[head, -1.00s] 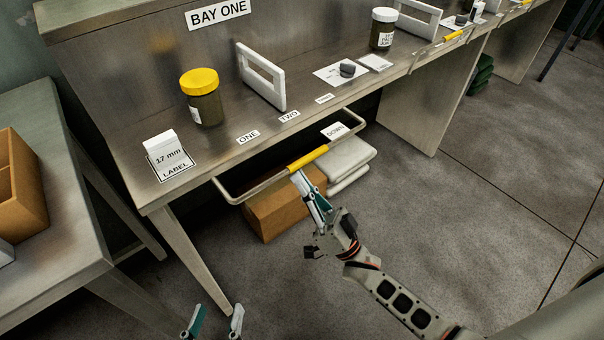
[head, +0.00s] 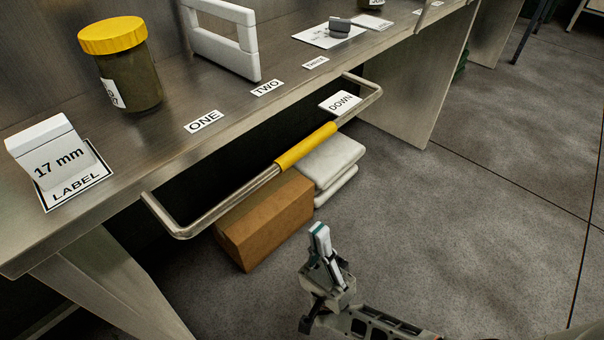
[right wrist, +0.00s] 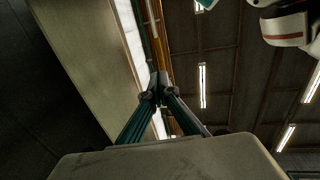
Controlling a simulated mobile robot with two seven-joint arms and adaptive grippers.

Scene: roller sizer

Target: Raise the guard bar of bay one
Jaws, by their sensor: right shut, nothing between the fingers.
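The guard bar (head: 228,202) of bay one is a metal U-shaped rail with a yellow sleeve (head: 306,147). It hangs low, sticking out in front of the bench and below its top edge. A DOWN label (head: 340,102) shows at its far end. My right gripper (head: 319,232) is shut and empty, pointing up, in front of the bar and apart from it. In the right wrist view its shut fingers (right wrist: 158,82) point up toward the ceiling, with an orange-yellow strip behind them that I cannot identify surely. My left gripper is out of the head view.
The bench top (head: 180,140) carries a yellow-lidded jar (head: 124,75), a white frame (head: 222,38), a 17 mm block (head: 52,150) and ONE and TWO labels. A cardboard box (head: 265,220) and white folded bundles (head: 330,162) sit under the bar. Floor to the right is clear.

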